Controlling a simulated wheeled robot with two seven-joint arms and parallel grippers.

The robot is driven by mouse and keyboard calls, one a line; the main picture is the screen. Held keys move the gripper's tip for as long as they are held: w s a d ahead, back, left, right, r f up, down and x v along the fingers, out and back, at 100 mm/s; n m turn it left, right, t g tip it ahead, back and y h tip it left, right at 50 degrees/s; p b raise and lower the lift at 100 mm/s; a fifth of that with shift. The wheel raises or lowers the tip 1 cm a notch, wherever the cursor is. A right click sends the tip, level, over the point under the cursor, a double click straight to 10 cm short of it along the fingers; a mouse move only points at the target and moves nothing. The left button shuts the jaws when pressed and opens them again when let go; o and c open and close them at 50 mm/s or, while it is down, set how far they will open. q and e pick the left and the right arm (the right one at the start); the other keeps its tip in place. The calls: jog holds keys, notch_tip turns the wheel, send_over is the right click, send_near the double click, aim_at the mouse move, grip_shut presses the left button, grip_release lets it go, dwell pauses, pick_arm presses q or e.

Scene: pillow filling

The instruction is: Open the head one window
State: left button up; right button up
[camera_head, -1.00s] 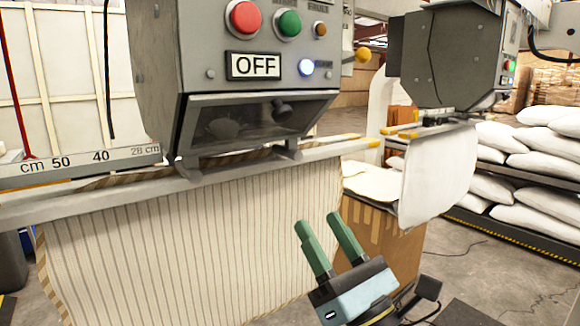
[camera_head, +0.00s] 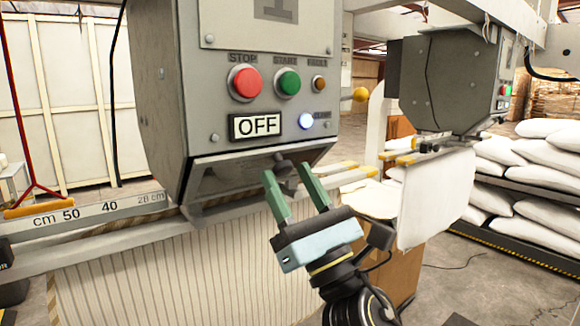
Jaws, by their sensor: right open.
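The near sewing head (camera_head: 160,110) is a grey box with a panel and an OFF sign (camera_head: 256,125). Its window (camera_head: 225,175) is the slanted dark pane in a grey frame under the panel. The window looks shut, and its right part is hidden behind my gripper. My right gripper (camera_head: 286,170) has two green fingers, apart and empty, pointing up at the window's lower right area. I cannot tell whether a fingertip touches the frame. My left gripper is not in view.
The red stop button (camera_head: 245,82) and green start button (camera_head: 288,82) sit above the window. A striped pillow cover (camera_head: 150,275) hangs below the rail with the ruler (camera_head: 90,212). A second head (camera_head: 440,85) and shelved white pillows (camera_head: 530,165) stand at right.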

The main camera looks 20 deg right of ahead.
jog(key=shift+w+a+r, duration=0.1)
jog(key=shift+w+r, duration=0.15)
jog(key=shift+c, duration=0.5)
grip_shut()
